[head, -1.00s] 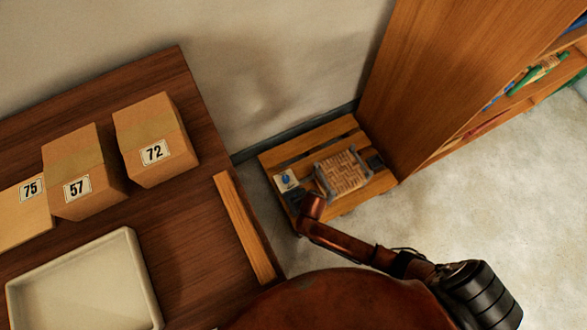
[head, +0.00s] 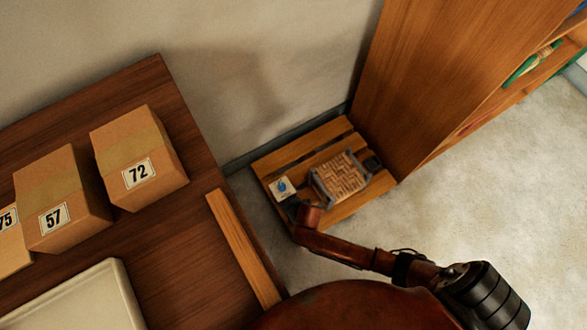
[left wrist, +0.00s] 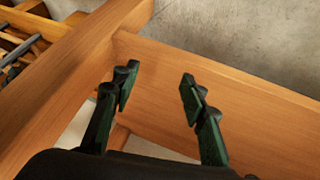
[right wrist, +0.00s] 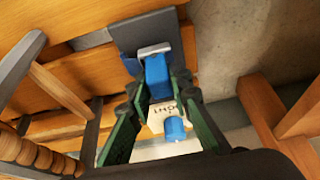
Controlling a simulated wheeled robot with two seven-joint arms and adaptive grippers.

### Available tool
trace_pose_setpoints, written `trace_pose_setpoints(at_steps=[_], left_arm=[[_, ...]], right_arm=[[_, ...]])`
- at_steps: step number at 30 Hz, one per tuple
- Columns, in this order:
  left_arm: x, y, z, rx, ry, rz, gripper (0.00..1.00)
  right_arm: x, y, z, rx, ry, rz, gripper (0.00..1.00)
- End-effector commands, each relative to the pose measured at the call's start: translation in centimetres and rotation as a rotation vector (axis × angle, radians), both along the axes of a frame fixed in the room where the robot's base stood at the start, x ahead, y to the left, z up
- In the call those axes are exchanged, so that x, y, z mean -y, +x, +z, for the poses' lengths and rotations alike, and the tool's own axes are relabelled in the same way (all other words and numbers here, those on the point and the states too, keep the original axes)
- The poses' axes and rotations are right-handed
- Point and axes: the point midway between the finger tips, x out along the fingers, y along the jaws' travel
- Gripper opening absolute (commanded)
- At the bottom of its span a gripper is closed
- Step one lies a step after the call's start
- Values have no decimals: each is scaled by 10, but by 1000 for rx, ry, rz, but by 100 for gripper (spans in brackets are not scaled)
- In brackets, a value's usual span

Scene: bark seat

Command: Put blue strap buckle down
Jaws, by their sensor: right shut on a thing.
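My right gripper (right wrist: 156,92) is shut on the blue strap buckle (right wrist: 157,76), a blue block with a silver metal end, in the right wrist view. The buckle is over or near a white card (right wrist: 150,155) with black print and a blue cylinder (right wrist: 175,129); I cannot tell whether it touches anything below. In the head view the right gripper (head: 294,208) is small and dark beside the card (head: 282,188) on the slatted pallet (head: 345,211). My left gripper (left wrist: 160,90) is open and empty in the left wrist view, before a wooden board.
A woven-seat stool (head: 340,176) lies on the pallet, right of the card. A dark grey pad (right wrist: 146,33) is beyond the buckle. A tall wooden cabinet (head: 440,80) stands at the right. The table (head: 180,240) holds numbered boxes (head: 140,160) and a tray (head: 75,300).

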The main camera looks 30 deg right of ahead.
Motion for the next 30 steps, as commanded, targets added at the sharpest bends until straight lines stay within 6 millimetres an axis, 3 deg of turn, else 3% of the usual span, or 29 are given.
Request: trace_pose_setpoints(at_steps=[1,2,9,20,30], left_arm=[[0,0,-1,1,1,0,40],[0,0,-1,1,1,0,40],[0,0,-1,1,0,-1,40],[0,-1,1,-4,1,-3,40],[-16,-25,44,-163,50,-34,40]], right_arm=[[0,0,-2,-1,0,0,0],[0,0,-2,-1,0,0,20],[0,0,-1,0,0,0,36],[0,0,5,1,1,0,36],[0,-15,46,5,2,-1,36]])
